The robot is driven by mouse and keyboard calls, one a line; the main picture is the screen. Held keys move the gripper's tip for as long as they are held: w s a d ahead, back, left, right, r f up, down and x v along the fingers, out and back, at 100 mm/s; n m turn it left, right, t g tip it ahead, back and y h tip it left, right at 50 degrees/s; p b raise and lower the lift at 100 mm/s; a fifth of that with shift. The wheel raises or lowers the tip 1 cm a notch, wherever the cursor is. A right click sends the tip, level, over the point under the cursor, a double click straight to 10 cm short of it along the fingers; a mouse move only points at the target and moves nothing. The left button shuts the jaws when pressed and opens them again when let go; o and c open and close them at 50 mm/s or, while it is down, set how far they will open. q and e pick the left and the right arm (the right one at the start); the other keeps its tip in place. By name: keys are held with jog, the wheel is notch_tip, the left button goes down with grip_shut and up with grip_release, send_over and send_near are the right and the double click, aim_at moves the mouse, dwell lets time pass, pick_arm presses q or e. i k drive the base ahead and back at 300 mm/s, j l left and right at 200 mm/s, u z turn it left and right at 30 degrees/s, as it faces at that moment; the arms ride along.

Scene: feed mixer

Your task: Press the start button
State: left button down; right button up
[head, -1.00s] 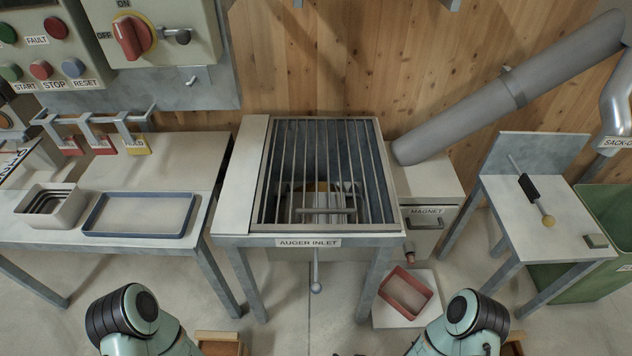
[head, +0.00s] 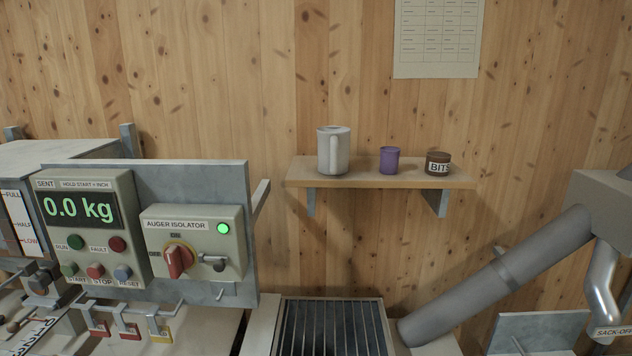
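The green start button (head: 69,269) is at the lower left of the grey control box (head: 132,200), above the START label. The display (head: 80,209) reads 0.0 kg. The run lamp (head: 75,242) is dark green and the fault lamp (head: 117,243) dark red; neither glows. On the auger isolator (head: 205,245) a green light (head: 223,228) glows and the red knob (head: 177,262) looks near upright. Neither of my grippers shows in the head view.
Hooks with red and yellow tags (head: 128,330) stick out below the control box. The auger inlet grate (head: 332,327) is at bottom centre, with a grey tube (head: 500,280) to its right. A wall shelf (head: 380,180) holds a white jug, purple cup and brown jar.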

aim_at(69, 269)
jog(key=u, duration=1.4)
